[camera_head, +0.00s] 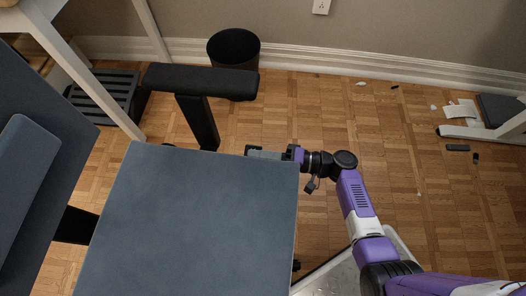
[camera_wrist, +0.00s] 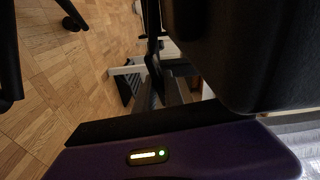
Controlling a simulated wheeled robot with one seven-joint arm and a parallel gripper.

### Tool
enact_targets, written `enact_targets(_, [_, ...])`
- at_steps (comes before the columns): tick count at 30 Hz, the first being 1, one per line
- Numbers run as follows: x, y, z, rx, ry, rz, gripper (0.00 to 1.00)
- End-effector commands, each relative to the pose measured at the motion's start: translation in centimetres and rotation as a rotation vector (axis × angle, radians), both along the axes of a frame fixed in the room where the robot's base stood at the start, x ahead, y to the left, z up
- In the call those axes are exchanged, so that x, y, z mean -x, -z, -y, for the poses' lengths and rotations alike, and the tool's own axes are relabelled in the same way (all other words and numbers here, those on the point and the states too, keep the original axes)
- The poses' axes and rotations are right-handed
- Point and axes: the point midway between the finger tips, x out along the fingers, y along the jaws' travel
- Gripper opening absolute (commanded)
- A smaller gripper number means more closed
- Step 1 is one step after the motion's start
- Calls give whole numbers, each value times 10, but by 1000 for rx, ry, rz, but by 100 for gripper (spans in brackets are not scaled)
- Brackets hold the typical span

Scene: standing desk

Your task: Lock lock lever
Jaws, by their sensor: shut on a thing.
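An office chair with a blue-grey seat (camera_head: 195,225) fills the left and middle of the head view. My gripper (camera_head: 256,154) reaches in from the right at the seat's far edge, its fingers low and partly behind that edge. In the wrist view my gripper (camera_wrist: 168,92) is shut beside the chair's dark underside (camera_wrist: 235,50). A thin dark bar (camera_wrist: 154,68) between the fingers looks like the lock lever; the grip itself is dark and hard to make out. The lever is hidden under the seat in the head view.
The chair's black armrest (camera_head: 200,80) stands just beyond my gripper. A small black part (camera_head: 296,265) sticks out at the seat's right side. A black bin (camera_head: 234,48) stands by the wall. The parquet floor to the right is mostly clear, with small litter near the wall.

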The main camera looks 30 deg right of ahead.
Motion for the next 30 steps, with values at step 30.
enact_targets(30, [2,-24,-1,-3,-3,-1,33])
